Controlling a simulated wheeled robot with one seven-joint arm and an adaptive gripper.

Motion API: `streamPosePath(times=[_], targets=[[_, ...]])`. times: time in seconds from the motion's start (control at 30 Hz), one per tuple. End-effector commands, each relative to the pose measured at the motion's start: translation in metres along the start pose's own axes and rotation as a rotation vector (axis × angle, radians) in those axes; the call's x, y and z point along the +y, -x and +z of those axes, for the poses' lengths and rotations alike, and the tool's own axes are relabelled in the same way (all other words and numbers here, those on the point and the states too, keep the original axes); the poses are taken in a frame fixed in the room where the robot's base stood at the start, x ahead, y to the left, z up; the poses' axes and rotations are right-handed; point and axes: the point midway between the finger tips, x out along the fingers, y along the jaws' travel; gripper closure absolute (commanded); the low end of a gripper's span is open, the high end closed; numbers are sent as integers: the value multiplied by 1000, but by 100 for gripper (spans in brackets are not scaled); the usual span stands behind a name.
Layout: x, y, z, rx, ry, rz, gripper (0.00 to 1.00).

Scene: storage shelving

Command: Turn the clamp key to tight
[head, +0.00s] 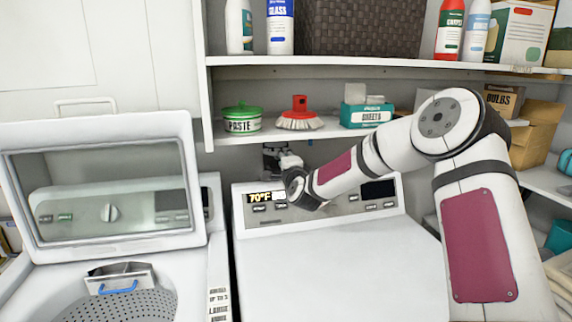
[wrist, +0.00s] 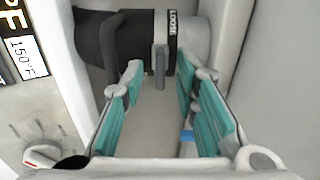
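The clamp key (wrist: 160,58) is a small flat grey tab on a dark clamp band (wrist: 142,30) around a hose joint, in the wrist view. A LOOSE label (wrist: 173,22) is on the band just above the key's right side. The key points down in the picture. My gripper (wrist: 158,72) is open, with one teal-padded finger on each side of the key and visible gaps between. In the head view the arm reaches behind the dryer's control panel; the clamp and key cannot be made out there.
The black hose (wrist: 92,38) runs left of the clamp and a grey pipe (wrist: 196,38) right of it. The control panel (wrist: 45,110) is close on the left. In the head view, a low shelf (head: 340,130) with a red-topped brush (head: 299,115) is above the arm.

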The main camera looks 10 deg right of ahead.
Motion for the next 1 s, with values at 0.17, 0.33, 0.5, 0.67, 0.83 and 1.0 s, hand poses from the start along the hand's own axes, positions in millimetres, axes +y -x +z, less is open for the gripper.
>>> streamPosePath(times=[0.17, 0.33, 0.5, 0.67, 0.83, 1.0], targets=[[0, 23, 0, 0, 3, 1, 72], [0, 57, -1, 0, 3, 1, 72], [0, 89, -1, 1, 3, 0, 72], [0, 108, 0, 0, 1, -1, 72], [0, 116, 0, 1, 0, -1, 72], [0, 117, 0, 1, 0, -1, 72]])
